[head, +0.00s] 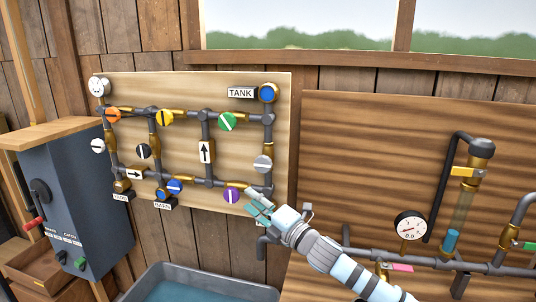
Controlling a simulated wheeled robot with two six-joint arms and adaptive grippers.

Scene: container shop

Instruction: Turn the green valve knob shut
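The green valve knob (228,121) is round with a slanted white stripe. It sits on the upper pipe run of the pale wooden board, between a pipe joint and the pipe under the blue TANK knob. My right gripper (260,208) has teal fingertips and is near the board's lower right corner, below and to the right of the green knob and apart from it. Nothing shows in its fingers, but their gap is too small to read. My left gripper is not in view.
The board (280,150) also carries orange (112,115), yellow (164,118), grey (263,164) and purple (231,196) knobs. A grey-blue cabinet (85,225) stands left. A water trough (170,271) lies below. Pipes with a gauge (410,226) are at right.

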